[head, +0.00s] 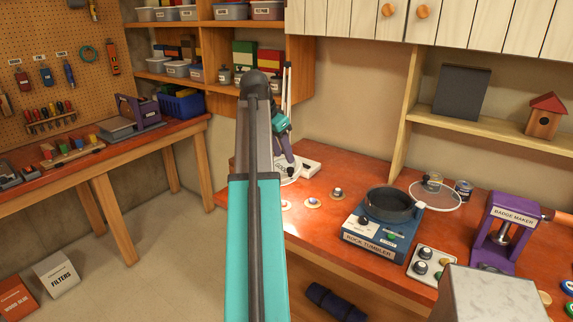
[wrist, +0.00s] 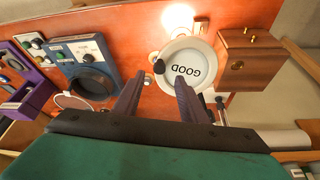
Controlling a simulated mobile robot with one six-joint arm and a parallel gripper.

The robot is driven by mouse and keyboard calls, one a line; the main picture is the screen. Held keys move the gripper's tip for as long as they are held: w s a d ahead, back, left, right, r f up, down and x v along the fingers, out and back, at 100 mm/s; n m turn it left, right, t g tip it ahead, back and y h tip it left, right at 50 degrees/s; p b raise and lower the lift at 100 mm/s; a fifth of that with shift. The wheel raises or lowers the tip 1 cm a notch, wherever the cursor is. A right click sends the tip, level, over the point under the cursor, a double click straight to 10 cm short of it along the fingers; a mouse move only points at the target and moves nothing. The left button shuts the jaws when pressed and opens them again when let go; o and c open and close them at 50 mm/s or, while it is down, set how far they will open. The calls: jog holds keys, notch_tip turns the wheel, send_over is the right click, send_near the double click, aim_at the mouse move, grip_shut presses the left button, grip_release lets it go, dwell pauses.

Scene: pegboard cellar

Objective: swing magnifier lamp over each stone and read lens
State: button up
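The magnifier lamp's round white-rimmed lens (wrist: 211,66) lies below my gripper in the wrist view, and the word GOOD shows upside down in it. A dark knob (wrist: 158,66) sits at the lens's left edge, just beyond and between my fingertips. My gripper (wrist: 157,82) is open, its two purple-grey fingers apart with nothing seen between them. In the head view, my arm hides part of the lamp, and the gripper (head: 284,140) is over the bench near it. Small stones on round discs lie to the right, one (head: 338,192) nearest the tumbler and another (head: 311,199) beside it.
A blue rock tumbler (head: 385,225) stands right of the discs, with a control panel (head: 431,265) beside it. A purple badge maker (head: 505,228) is farther right. A wooden box (wrist: 250,58) stands right of the lens in the wrist view. Shelves rise behind the bench.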

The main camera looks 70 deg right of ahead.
aim_at(290, 169)
jog(key=shift+p+x, duration=0.6)
jog(key=shift+x, duration=2.4)
jog(key=shift+c, duration=0.3)
grip_shut()
